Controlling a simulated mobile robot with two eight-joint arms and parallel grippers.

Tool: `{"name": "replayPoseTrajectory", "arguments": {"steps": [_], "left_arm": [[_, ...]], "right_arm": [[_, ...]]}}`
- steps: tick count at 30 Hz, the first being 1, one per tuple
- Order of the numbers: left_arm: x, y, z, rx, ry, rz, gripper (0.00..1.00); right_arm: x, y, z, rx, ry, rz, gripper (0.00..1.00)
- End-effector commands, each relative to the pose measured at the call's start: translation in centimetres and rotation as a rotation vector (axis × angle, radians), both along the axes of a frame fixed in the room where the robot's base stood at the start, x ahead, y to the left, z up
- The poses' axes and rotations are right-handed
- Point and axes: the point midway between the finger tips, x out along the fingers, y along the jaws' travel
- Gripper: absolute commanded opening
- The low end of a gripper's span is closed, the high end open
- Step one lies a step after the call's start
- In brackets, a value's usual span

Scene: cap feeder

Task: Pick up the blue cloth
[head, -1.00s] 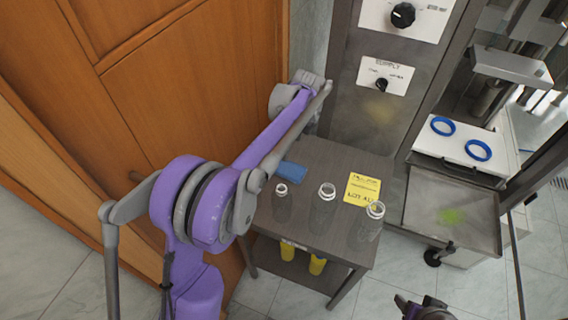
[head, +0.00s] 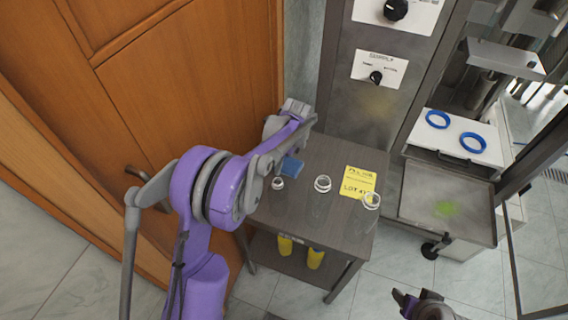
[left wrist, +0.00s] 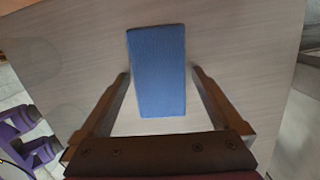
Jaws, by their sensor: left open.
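The blue cloth (head: 292,167) lies on the dark table (head: 337,157), near its left side and partly behind my left arm in the head view. In the left wrist view the cloth (left wrist: 157,60) is a flat, textured blue rectangle lying lengthwise. My left gripper (left wrist: 160,78) is open above it. One finger is on each side of the cloth, with a gap on both sides. The left fingers are hidden in the head view. Part of my right arm's dark end (head: 428,305) shows at the bottom right; its jaws are not clear.
Three clear bottles with pale rims (head: 322,184) stand along the table's front, close to the cloth. Yellow items (head: 315,258) sit on the lower shelf. A wooden door (head: 185,75) is close at left. A machine with blue rings (head: 438,119) stands right.

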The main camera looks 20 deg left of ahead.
Motion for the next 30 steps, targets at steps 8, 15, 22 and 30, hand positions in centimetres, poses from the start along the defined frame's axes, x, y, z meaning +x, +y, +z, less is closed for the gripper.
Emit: {"name": "replayPoseTrajectory", "arguments": {"steps": [8,15,22,30], "left_arm": [[0.0,0.0,0.0,0.0,0.0,0.0,0.75],[0.0,0.0,0.1,0.0,0.0,0.0,0.32],[0.0,0.0,0.2,0.0,0.0,0.0,0.31],[0.0,0.0,4.0,0.0,0.0,0.0,0.31]], "right_arm": [[0.0,0.0,0.0,0.0,0.0,0.0,0.66],[0.0,0.0,0.0,0.0,0.0,0.0,0.66],[0.0,0.0,0.0,0.0,0.0,0.0,0.66],[0.0,0.0,0.2,0.0,-0.001,0.0,0.66]]}}
